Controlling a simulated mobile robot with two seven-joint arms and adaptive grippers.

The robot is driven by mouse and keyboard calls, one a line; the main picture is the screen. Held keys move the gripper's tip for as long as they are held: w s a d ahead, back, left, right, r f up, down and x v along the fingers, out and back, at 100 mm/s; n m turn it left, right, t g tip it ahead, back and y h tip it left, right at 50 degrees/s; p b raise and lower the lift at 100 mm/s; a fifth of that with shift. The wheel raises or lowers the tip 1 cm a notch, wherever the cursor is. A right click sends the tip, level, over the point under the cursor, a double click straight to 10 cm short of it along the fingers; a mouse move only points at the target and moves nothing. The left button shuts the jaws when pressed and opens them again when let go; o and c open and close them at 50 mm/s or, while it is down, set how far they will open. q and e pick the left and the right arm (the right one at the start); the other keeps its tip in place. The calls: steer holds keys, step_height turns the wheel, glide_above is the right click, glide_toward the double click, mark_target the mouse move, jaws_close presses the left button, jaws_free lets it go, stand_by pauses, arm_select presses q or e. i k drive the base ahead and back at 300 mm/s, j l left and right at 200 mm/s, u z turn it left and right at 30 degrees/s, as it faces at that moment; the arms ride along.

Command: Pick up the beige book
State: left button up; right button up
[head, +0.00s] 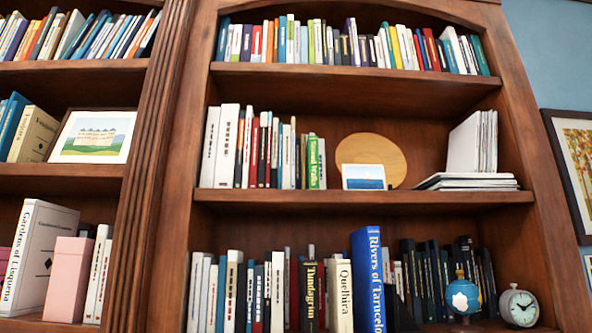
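A beige book (340,297) lettered "Quelhira" stands upright on the lower shelf of the middle bookcase. It is between a dark book (309,296) lettered "Tundagrum" and a larger blue book (369,280) lettered "Rivers of". The bottom of the beige book is cut off by the picture's lower edge. Another beige book (33,135) stands on the middle shelf of the left bookcase, beside a blue book. Neither of my grippers shows in the head view.
A blue globe (462,297) and a round clock (520,307) stand at the lower right. A pink box-like object (68,279) and a large pale book (40,256) are at the lower left. Wooden shelf edges (365,197) run above the lower row.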

mark_target(36, 131)
steer(key=u, duration=1.6)
steer(key=z, duration=0.65)
steer(key=j+z, duration=0.25)
steer(key=z, duration=0.15)
steer(key=j+z, duration=0.6)
steer(key=z, duration=0.15)
steer(key=j+z, duration=0.15)
steer(key=j, duration=0.2)
steer(key=k+j+z, duration=0.2)
steer(key=j, duration=0.15)
steer(key=j+z, duration=0.15)
steer(key=j, duration=0.25)
